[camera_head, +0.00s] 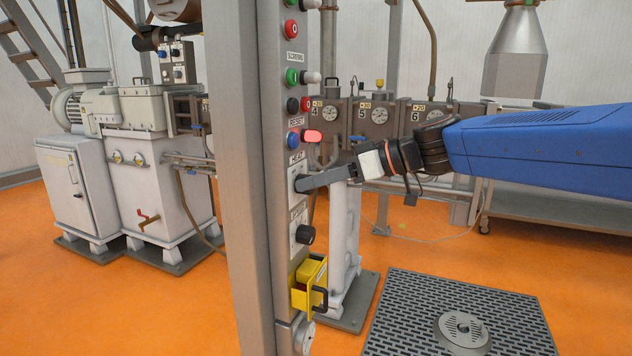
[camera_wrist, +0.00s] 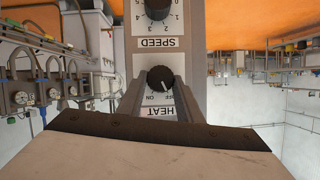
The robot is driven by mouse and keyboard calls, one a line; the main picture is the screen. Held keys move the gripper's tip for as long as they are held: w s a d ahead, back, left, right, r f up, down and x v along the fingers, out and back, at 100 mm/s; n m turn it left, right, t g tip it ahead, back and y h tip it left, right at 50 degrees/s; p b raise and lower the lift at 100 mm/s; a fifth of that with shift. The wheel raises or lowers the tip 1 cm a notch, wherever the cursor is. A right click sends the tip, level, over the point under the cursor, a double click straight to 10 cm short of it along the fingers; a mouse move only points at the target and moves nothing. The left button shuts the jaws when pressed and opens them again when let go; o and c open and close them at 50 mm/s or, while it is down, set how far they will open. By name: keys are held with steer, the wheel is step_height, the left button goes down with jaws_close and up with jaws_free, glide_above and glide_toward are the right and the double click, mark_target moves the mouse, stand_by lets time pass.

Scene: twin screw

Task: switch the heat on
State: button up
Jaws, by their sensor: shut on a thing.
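The black HEAT knob (camera_wrist: 159,77) sits on its light label plate on the panel. In the wrist view, which shows the panel upside down, its white pointer mark seems to lean towards the OFF lettering, with ON on the other side. My gripper (camera_head: 299,184) reaches the panel from the right, and its fingers are closed on the knob, one on each side. In the head view the fingers hide the knob, and the edge of the HEAT plate (camera_head: 296,168) shows above them.
The SPEED knob (camera_head: 305,235) is just below on the same narrow panel, with a yellow box (camera_head: 310,285) lower down. Above are a lit red button (camera_head: 312,136), a blue button (camera_head: 293,139) and several others. A grey post (camera_head: 240,180) stands left of the panel.

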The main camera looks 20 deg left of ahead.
steer(key=m+g, duration=0.1)
steer(key=m, duration=0.1)
steer(key=m+g+y, duration=0.1)
steer(key=m+g, duration=0.1)
steer(key=m, duration=0.1)
steer(key=w+m+g, duration=0.1)
steer(key=m, duration=0.1)
steer(key=shift+f+m+g+y, duration=0.3)
steer(key=shift+y, duration=0.1)
stand_by(0.4)
steer(key=o, duration=1)
steer(key=shift+d, duration=0.1)
steer(key=shift+o, duration=0.2)
steer(key=v, duration=1.7)
steer(key=shift+d, duration=0.2)
